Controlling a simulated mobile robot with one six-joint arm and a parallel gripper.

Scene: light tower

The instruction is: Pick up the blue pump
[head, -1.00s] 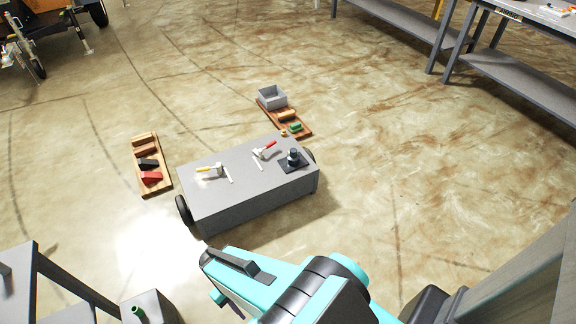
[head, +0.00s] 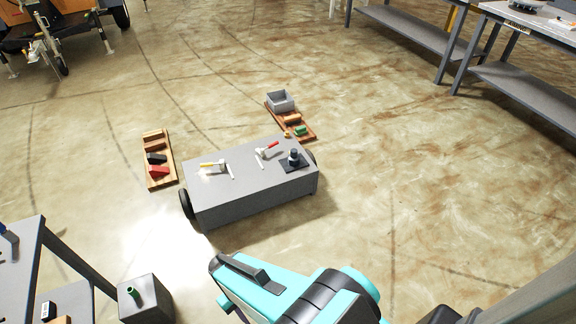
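A small, partly blue object (head: 8,236) lies on the grey table (head: 22,262) at the left edge of the head view. It is cut off by the frame, and I cannot tell whether it is the blue pump. A dark, bluish-grey upright part (head: 294,156) stands on a black base plate on the grey cart (head: 250,200); it is too small to identify surely. My teal arm reaches in from the bottom, well short of both. My gripper's fingers do not show.
A grey box with a green part (head: 134,295) stands beside the left table. Wooden trays (head: 162,183) with coloured blocks lie left of and behind the cart. Grey workbenches (head: 530,90) stand at right. A trailer (head: 50,22) stands at upper left. Open floor lies right of the cart.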

